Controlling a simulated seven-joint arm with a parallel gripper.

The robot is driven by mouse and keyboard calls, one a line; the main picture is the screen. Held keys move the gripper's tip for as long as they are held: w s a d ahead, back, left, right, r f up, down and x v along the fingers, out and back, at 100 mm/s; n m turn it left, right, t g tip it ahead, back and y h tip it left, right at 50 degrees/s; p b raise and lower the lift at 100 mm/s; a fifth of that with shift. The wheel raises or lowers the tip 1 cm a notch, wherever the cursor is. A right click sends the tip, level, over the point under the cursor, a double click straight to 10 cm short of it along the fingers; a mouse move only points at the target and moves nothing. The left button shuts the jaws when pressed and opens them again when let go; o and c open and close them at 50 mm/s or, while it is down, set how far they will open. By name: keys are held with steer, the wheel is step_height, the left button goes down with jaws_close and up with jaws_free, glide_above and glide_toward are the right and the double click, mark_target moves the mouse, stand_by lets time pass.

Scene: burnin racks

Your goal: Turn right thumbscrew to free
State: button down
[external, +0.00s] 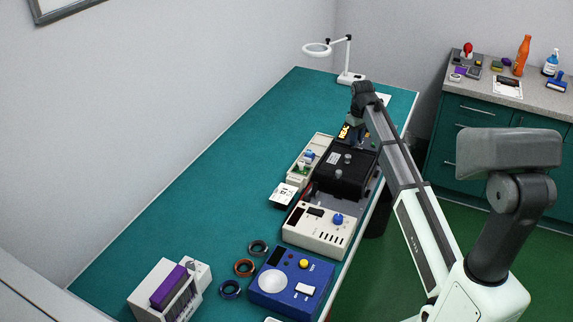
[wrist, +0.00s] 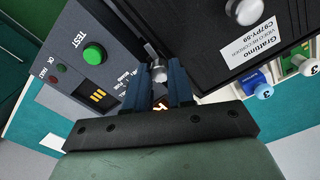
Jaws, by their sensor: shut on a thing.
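A black video recorder (wrist: 215,50) with a white label fills the upper right of the wrist view. In the external view the black recorder (external: 345,182) sits in the row of devices on the bench. A silver thumbscrew (wrist: 159,72) stands at the recorder's edge, between the blue fingers of my gripper (wrist: 160,88). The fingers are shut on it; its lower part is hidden. In the external view my gripper (external: 356,122) is low at the recorder's far end, partly hidden by my arm. A second silver knob (wrist: 245,12) is at the top of the wrist view, clear of the fingers.
A grey test unit (wrist: 60,60) with a green TEST button (wrist: 94,54) stands close beside the fingers. A beige device (external: 318,226) and a blue device (external: 291,279) stand nearer the camera. A magnifier lamp (external: 350,76) stands at the back. The green bench (external: 240,160) is clear on the left.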

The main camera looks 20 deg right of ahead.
steer(key=c, duration=1)
jaws_free()
steer(key=shift+r, duration=0.15)
step_height(320, 180, up, 14)
steer(key=shift+f, duration=0.2)
